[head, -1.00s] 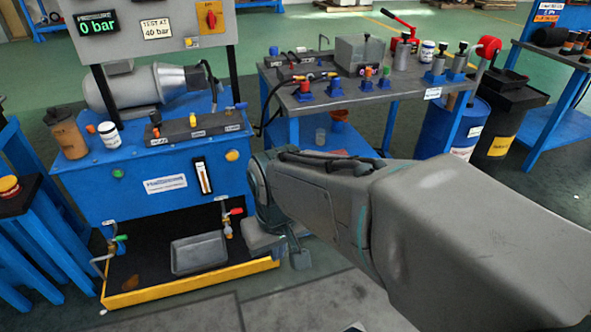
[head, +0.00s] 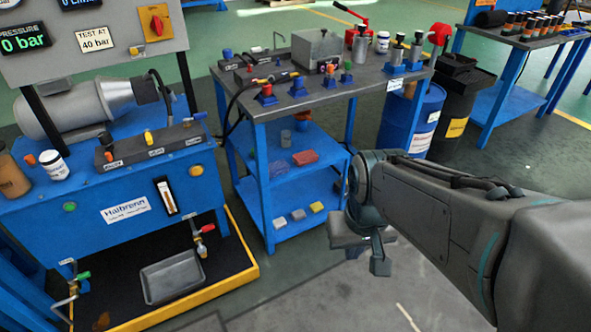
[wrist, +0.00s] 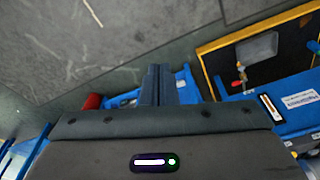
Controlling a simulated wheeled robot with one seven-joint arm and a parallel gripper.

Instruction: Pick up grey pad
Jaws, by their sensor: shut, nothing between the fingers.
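Three small pads lie in a row on the lower shelf (head: 262,232) of the blue cart in the head view. The right one is yellow (head: 317,207). The middle one looks like the grey pad (head: 298,214). The left one is a pale pad (head: 279,222), and its exact colour is hard to tell. My gripper (head: 380,266) is in front of the cart, to the right of the pads and apart from them. In the wrist view its fingers (wrist: 160,80) are together and empty. No pad can be made out in the wrist view.
The cart's middle shelf (head: 268,165) holds a red cloth-like item and a cup above the pads. The cart's top (head: 300,90) carries several fittings. A test bench with a yellow-edged drip tray (head: 215,290) stands left. A blue drum (head: 408,125) stands behind right. Floor in front is clear.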

